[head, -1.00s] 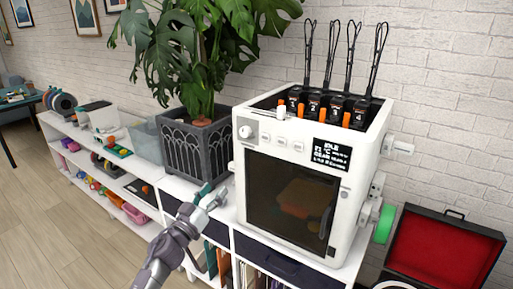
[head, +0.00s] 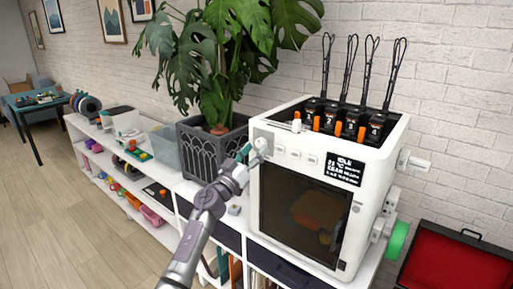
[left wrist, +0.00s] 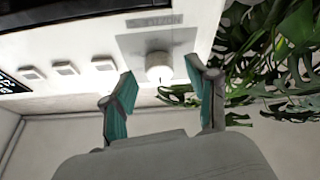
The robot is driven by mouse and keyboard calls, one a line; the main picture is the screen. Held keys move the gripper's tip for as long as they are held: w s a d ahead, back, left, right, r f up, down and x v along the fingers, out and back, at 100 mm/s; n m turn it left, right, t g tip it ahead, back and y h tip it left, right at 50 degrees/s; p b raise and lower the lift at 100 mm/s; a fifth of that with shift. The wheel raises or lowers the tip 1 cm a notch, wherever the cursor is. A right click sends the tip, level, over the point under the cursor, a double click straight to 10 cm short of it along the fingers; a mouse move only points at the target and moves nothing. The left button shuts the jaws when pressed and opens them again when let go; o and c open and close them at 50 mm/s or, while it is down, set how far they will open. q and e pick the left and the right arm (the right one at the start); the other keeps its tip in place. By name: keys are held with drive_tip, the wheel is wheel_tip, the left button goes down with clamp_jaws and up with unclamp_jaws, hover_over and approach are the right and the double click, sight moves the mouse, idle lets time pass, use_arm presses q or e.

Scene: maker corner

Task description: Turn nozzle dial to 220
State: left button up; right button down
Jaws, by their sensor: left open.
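The nozzle dial (left wrist: 159,67) is a round white knob on a grey plate on the printer's front; in the left wrist view it sits between and just beyond my fingertips. The white 3D printer (head: 258,180) stands on the shelf, its dial at the upper left of the front, partly hidden in the head view by my gripper. My left gripper (head: 250,155) is open in front of the dial; its teal fingers also show in the left wrist view (left wrist: 160,85). I cannot tell whether they touch the dial. The display (head: 344,169) is too small to read. My right gripper is not in view.
Three white buttons (left wrist: 65,69) sit in a row beside the dial. A potted plant (head: 214,150) stands close to the printer's left, its leaves near my gripper. A red-lined case (head: 455,268) is at the lower right. Floor is clear at left.

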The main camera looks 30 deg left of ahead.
use_arm(q)
drive_tip(key=shift+w+d+r, duration=0.1)
drive_tip(key=shift+w+r, duration=0.1)
drive_tip(key=shift+w, duration=0.3)
clamp_jaws()
